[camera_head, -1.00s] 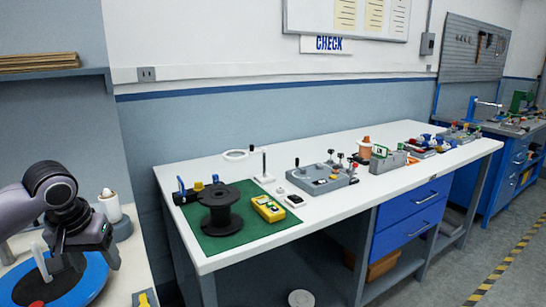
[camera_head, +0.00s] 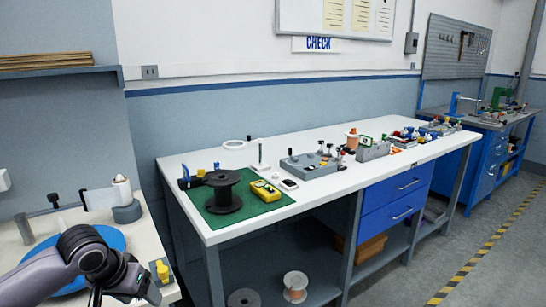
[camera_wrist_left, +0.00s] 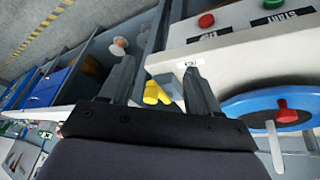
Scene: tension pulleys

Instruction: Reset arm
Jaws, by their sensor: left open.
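My left gripper (camera_head: 152,288) is low at the left of the head view, over the front right part of the near light-topped table. Its jaws are open and empty. In the left wrist view the two dark fingers (camera_wrist_left: 162,75) stand apart, with a small yellow object (camera_wrist_left: 157,92) seen between them beyond. That yellow object also shows in the head view (camera_head: 162,269), just beyond the gripper. A blue disc (camera_head: 112,237) lies behind my left arm and is partly hidden by it; it also shows in the left wrist view (camera_wrist_left: 245,108). My right gripper is not in view.
A white spool on a grey base (camera_head: 125,203) stands behind the gripper. A panel with red and green buttons (camera_wrist_left: 235,40) is close by. The white bench (camera_head: 325,190) holds a black spool (camera_head: 223,194) on a green mat (camera_head: 262,207). Floor at the right is clear.

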